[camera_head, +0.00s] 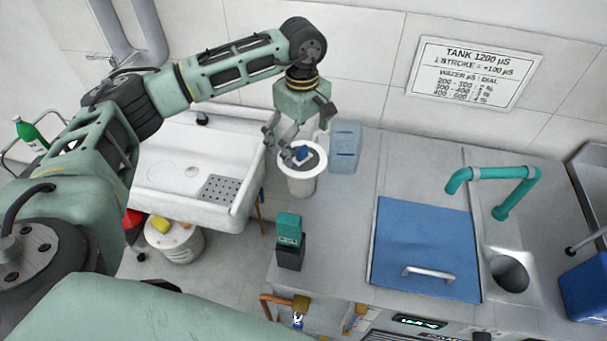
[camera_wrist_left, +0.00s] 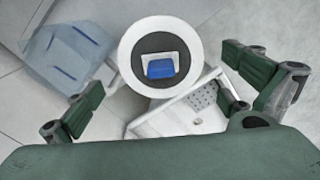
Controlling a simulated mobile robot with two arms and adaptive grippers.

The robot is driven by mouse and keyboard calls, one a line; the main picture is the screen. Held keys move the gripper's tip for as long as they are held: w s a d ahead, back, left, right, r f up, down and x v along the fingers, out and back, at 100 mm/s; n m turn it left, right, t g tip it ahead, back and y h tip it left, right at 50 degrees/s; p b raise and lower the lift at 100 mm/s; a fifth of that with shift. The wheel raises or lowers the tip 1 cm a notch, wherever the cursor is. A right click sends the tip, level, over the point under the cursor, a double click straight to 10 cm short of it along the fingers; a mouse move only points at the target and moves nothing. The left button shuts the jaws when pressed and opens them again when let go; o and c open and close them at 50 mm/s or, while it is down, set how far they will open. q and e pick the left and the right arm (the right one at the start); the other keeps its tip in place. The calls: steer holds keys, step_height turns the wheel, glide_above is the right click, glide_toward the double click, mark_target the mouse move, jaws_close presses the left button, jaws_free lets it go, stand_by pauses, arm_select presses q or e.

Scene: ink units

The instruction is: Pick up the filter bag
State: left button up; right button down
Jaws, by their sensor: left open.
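A white round housing (camera_head: 301,183) with a wide rim stands on the grey counter, left of a translucent blue container. In its dark round opening sits a blue piece (camera_head: 302,153) with a pale bracket, which may be the filter bag's handle; no bag body shows. In the left wrist view the blue piece (camera_wrist_left: 160,69) lies near the middle of the dark opening, inside the white rim. My left gripper (camera_head: 301,140) points down just above the opening. Its fingers are spread apart, and it holds nothing. My right gripper is not in view.
The translucent blue container (camera_head: 345,146) stands close to the housing on its right. A white sink (camera_head: 180,175) is on the left. A teal-and-black bottle (camera_head: 290,240) stands on the counter in front. A blue lid (camera_head: 425,240) and a teal pipe (camera_head: 500,174) are at right.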

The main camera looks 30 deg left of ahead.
mark_target(304, 149)
arm_select(q)
steer(key=f+p, duration=0.1)
steer(key=f, duration=0.2)
steer(key=f+p, duration=0.1)
steer(key=shift+s+d+f+p, duration=0.15)
steer(key=shift+d+f+p, duration=0.1)
steer(key=shift+p, duration=0.1)
steer(key=shift+f, duration=0.4)
steer(key=shift+c, duration=0.3)
steer(key=shift+r, duration=0.1)
steer(key=shift+c, duration=1)
steer(key=c, duration=1.1)
steer(key=shift+c, duration=0.2)
